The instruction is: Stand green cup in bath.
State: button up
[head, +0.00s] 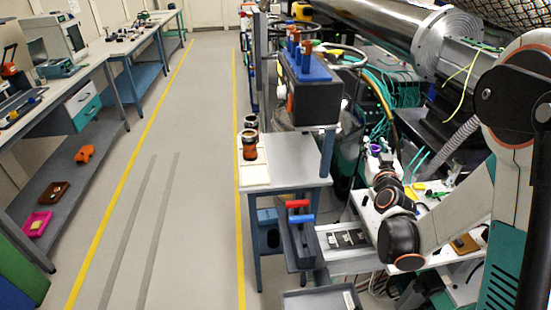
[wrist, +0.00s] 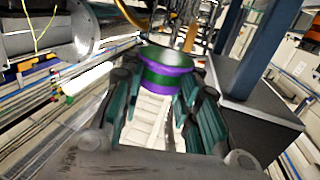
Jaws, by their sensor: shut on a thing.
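A cup with green and purple bands (wrist: 165,76) is between the fingers of my gripper (wrist: 165,92) in the wrist view. My gripper is shut on it, and the fingers hide parts of its sides. In the head view a small purple patch of the cup (head: 376,148) shows at the far end of my arm, above the cluttered white bench. My gripper (head: 375,156) is small and partly hidden there. I cannot tell for sure which thing is the bath. A dark box with a blue top (head: 310,88) carries several orange-topped pieces to the left of my gripper.
A grey side table (head: 290,160) holds a white tray (head: 254,174) with dark and orange cups (head: 249,146). A carrier with red and blue handles (head: 299,240) stands in front. Cables and a large metal pipe (head: 375,30) crowd the back. The left aisle floor is clear.

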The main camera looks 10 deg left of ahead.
jog(key=w+a+f+n+g+y, duration=0.1)
jog(key=a+f+n+g+y, duration=0.1)
jog(key=a+f+n+y, duration=0.4)
jog(key=n+g+y+b, duration=0.3)
jog(key=g+y+b, duration=0.1)
jog(key=y+b, duration=0.15)
send_over(283, 170)
jog(key=v, duration=0.3)
jog(key=shift+y, duration=0.45)
notch_tip(283, 170, down, 7)
jog(key=shift+s+d+f, duration=0.1)
jog(key=shift+s+d, duration=0.05)
jog(key=w+a+f, duration=0.1)
jog(key=w+a+f+b, duration=0.1)
jog(key=shift+w+a+f, duration=0.2)
jog(key=shift+a+f, duration=0.1)
jog(key=shift+r, duration=0.1)
jog(key=o, duration=1.1)
